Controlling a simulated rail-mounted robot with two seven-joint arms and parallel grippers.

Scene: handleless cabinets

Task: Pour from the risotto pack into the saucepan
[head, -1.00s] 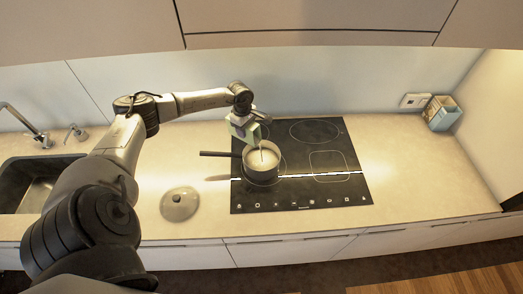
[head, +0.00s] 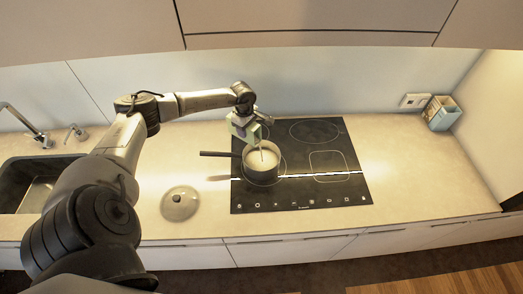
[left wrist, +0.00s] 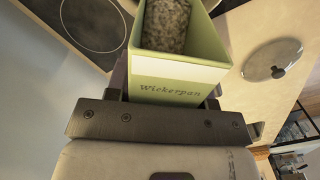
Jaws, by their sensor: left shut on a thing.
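The risotto pack (head: 241,131) is a pale green open-topped box, tilted above the back left of the saucepan (head: 262,175). My left gripper (head: 247,119) is shut on the pack. In the left wrist view the pack (left wrist: 178,75) fills the upper middle, its mouth open with speckled grains inside, and my gripper (left wrist: 165,105) is around its lower part. A thin pale streak runs between the pack's mouth and the pan. My right gripper is not in view.
The black hob (head: 340,192) lies under the pan, whose handle (head: 219,154) points left. A round lid (head: 179,204) lies on the counter to the left, beyond it a sink (head: 35,183). A box (head: 441,113) stands at the back right. The right counter is clear.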

